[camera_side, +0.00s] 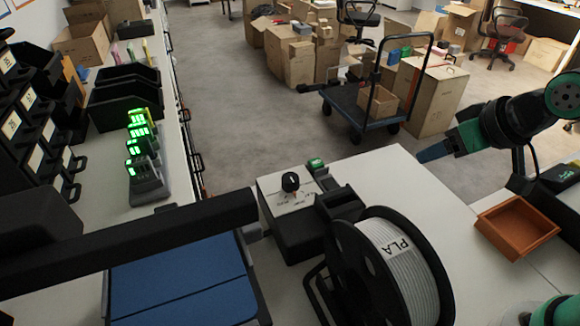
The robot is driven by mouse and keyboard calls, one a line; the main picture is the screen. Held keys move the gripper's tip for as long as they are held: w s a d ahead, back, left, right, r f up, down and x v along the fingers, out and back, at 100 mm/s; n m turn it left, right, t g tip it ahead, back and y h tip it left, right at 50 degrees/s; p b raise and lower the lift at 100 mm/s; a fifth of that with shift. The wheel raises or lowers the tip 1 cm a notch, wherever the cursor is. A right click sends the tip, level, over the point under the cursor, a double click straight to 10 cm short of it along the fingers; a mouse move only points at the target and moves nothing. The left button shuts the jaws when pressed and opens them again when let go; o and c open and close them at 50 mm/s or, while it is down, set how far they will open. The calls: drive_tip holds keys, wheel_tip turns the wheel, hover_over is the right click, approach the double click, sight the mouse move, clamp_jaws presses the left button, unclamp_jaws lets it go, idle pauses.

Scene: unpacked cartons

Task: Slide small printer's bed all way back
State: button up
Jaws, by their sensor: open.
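The small printer's blue bed (195,290) lies at the bottom left, partly under the black gantry beam (130,245); its front part is cut off by the frame's edge. The printer's control box (290,215), with a black knob on a white face, stands to the right of the bed. My gripper (428,154) is at the upper right, raised above the white table, well apart from the printer. It is open, with nothing seen between its fingers.
A large white PLA spool (400,265) stands upright right of the control box. An orange-brown tray (516,228) sits at the right. Green-lit chargers (146,170) and black bins (125,95) stand at the left. The white table (395,185) is clear between spool and tray.

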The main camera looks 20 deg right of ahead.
drive_tip(key=shift+o, duration=1.4)
drive_tip(key=shift+w+a+r, duration=0.1)
drive_tip(key=shift+a, duration=0.1)
drive_tip(key=w+a+n+g, duration=0.1)
drive_tip(key=a+n+g, duration=0.1)
drive_tip(key=a+n, duration=0.4)
drive_tip(key=w+a+f+n+g, duration=0.1)
drive_tip(key=w+a+n+g, duration=0.1)
drive_tip(key=a+n, duration=0.4)
drive_tip(key=w+a+f+n+g, duration=0.1)
drive_tip(key=a+n+g, duration=0.2)
drive_tip(key=a, duration=1.1)
drive_tip(key=shift+w+a+f+n, duration=0.1)
drive_tip(key=shift+n, duration=0.6)
drive_tip(key=shift+w+a+n, duration=0.1)
drive_tip(key=shift+n, duration=0.6)
drive_tip(key=shift+a+f, duration=0.2)
drive_tip(key=shift+f, duration=2.7)
clamp_jaws()
